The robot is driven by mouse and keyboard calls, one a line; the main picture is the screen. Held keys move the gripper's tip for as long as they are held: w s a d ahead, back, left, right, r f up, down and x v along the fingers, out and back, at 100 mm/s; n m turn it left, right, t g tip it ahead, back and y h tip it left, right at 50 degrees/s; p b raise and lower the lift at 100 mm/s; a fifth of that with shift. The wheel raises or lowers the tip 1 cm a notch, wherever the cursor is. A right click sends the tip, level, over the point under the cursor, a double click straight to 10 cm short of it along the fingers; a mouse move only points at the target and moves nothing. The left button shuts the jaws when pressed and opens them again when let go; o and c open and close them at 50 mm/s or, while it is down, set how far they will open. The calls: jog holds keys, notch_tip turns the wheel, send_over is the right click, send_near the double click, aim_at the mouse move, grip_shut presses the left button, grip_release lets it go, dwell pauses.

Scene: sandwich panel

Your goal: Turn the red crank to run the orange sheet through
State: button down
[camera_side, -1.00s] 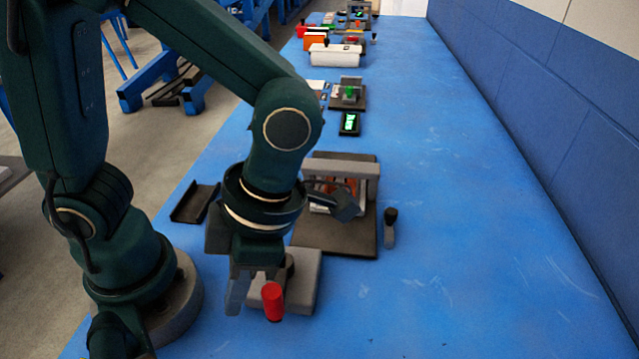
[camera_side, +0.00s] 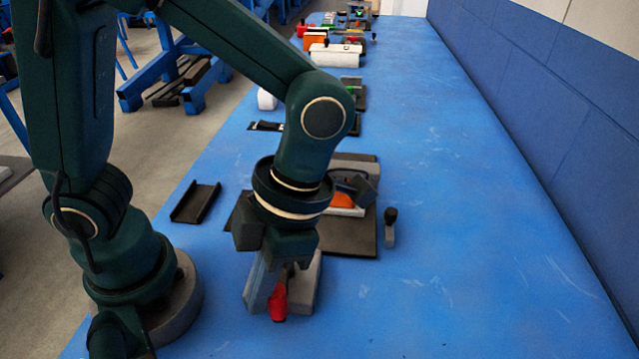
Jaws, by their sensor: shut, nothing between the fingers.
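The red crank handle (camera_side: 278,305) is at the near end of a grey block (camera_side: 306,285), low in the middle of the picture. My gripper (camera_side: 258,302) points down just left of the handle. Its fingers are shut and empty, overlapping the handle's left side in the picture; I cannot tell whether they touch it. Part of the orange sheet (camera_side: 341,200) shows behind my wrist, in the grey-framed device on a dark base plate (camera_side: 352,238). My wrist hides most of that device and the crank's arm.
A black tray (camera_side: 196,204) lies left of the device. A small grey post with a black knob (camera_side: 390,222) stands at its right. Several other devices line the far end of the blue table (camera_side: 460,200). The table's right side is clear.

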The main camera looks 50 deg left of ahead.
jog(key=shift+w+d+n+h, duration=0.15)
jog(key=shift+w+d+n, duration=0.05)
jog(key=shift+n, duration=0.35)
jog(key=shift+w+d+n+h, duration=0.15)
jog(key=shift+w+n, duration=0.05)
jog(key=shift+n, duration=0.35)
jog(key=w+n+t+h, duration=0.1)
jog(key=w+n+h, duration=0.2)
jog(key=w+n, duration=0.7)
jog(key=shift+w+d+n+t+h, duration=0.15)
jog(key=shift+d+n+t+h, duration=0.2)
jog(key=shift+n, duration=1.35)
jog(key=shift+a, duration=0.15)
